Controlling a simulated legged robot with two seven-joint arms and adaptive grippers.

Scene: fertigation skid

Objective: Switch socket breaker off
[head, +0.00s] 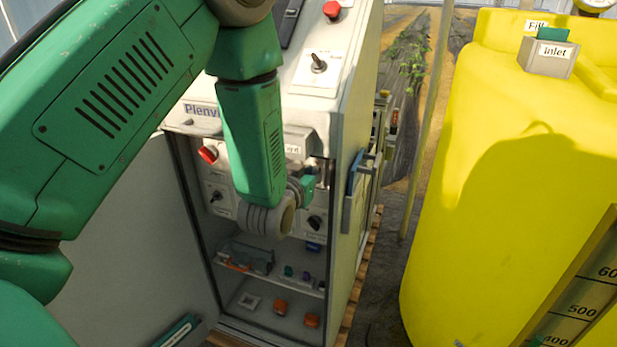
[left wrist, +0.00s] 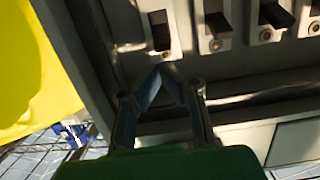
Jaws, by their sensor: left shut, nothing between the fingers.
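A row of several breakers with dark toggles runs along the top of the left wrist view, inside the grey cabinet (head: 345,235). The end breaker (left wrist: 160,32), on the side towards the yellow tank, is right ahead of my left gripper (left wrist: 166,68). Its fingers are shut with their tips together and empty, just below this breaker's plate; I cannot tell whether they touch it. No label is readable on the breakers, so I cannot tell which is the socket breaker. In the head view my left arm reaches into the open cabinet and hides most of the breakers and the fingertips. My right gripper is not in view.
The cabinet door (head: 135,240) stands open at the left. A red knob (head: 208,154) and a black rotary switch (head: 315,222) flank my forearm. A blue handle (head: 355,172) sticks out at the cabinet's right side. A yellow tank (head: 500,180) stands at the right.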

